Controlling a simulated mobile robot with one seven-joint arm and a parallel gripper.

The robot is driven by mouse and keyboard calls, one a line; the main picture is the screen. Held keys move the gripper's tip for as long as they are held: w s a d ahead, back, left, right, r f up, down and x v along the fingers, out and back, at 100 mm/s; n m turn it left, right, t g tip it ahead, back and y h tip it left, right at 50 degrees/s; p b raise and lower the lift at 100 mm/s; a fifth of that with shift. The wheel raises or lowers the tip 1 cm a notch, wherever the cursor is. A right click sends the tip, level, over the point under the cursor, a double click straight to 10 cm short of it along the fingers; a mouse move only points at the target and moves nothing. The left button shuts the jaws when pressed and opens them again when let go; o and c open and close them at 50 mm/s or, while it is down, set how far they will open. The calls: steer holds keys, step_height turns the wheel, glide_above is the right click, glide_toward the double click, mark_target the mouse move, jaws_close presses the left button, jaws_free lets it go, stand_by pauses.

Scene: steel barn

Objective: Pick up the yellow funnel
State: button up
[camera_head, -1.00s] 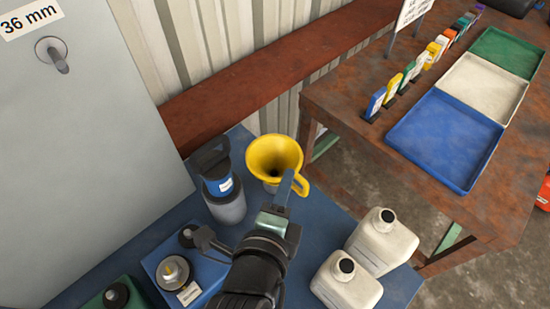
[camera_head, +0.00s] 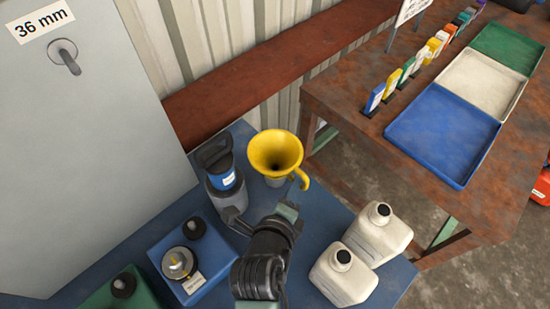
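The yellow funnel (camera_head: 263,154) stands upright, wide mouth up, near the back edge of the blue bench, with its curved handle toward the lower right. A pale grey part shows below its cone; I cannot tell whether it is a holder. My gripper (camera_head: 291,202) is just below and in front of the funnel's handle in the picture. Its fingertips are small and partly hidden, so I cannot tell whether they are open or shut, or touch the handle. The funnel shows no lift or tilt.
Two white jugs (camera_head: 379,235) (camera_head: 343,276) stand right of my arm. A blue box (camera_head: 190,262) lies front left. A rusty table (camera_head: 350,118) with trays is at right; a grey cabinet (camera_head: 90,150) is at left.

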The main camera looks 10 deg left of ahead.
steer(key=shift+p+x, duration=0.65)
steer(key=shift+x, duration=1.75)
steer(key=shift+a+r, duration=0.15)
jaws_close()
steer(key=shift+w, duration=0.1)
